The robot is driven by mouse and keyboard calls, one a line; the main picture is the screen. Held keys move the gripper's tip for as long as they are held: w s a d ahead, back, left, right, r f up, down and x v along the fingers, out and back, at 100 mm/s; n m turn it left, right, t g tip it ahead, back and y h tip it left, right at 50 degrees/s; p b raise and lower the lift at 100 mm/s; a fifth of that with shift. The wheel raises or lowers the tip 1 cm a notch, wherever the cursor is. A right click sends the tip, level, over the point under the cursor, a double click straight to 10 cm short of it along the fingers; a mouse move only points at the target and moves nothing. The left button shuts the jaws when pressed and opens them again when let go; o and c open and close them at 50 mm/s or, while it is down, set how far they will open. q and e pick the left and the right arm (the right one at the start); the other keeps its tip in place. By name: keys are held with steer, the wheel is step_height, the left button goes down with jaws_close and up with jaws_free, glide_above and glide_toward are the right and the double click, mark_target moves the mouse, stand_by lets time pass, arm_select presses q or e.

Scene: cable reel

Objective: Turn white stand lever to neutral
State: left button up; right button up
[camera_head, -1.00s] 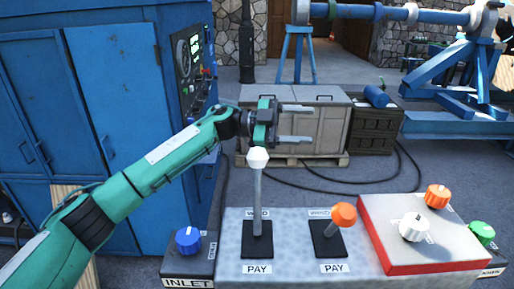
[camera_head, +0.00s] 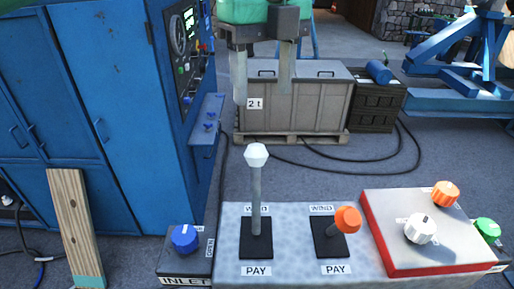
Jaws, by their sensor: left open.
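The white-knobbed lever (camera_head: 257,185) stands nearly upright in its black slot plate on the grey control stand (camera_head: 290,225). Labels WIND and PAY sit behind and in front of its slot. My left gripper (camera_head: 262,98) hangs from the top of the head view, fingers pointing down, open and empty. In the picture it is above the white knob, apart from it. My right gripper is not in view.
An orange-knobbed lever (camera_head: 346,220) tilts to the right on the same stand. A blue knob (camera_head: 185,238) is at left. A red-edged box (camera_head: 440,248) carries a white knob (camera_head: 420,229) and an orange knob (camera_head: 445,194); a green knob (camera_head: 487,230) is beside it. A blue cabinet (camera_head: 110,120) stands left.

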mark_target(259, 147)
arm_select(q)
steer(key=f+p, duration=0.1)
steer(key=f, duration=0.3)
steer(key=f+p, duration=0.2)
steer(key=f, duration=0.2)
steer(key=f+p, duration=0.1)
steer(key=f, duration=0.3)
steer(key=shift+s+a+f+p, duration=0.15)
steer(key=shift+s+a+p, duration=0.15)
steer(key=shift+a+p, duration=0.1)
steer(key=shift+f, duration=0.6)
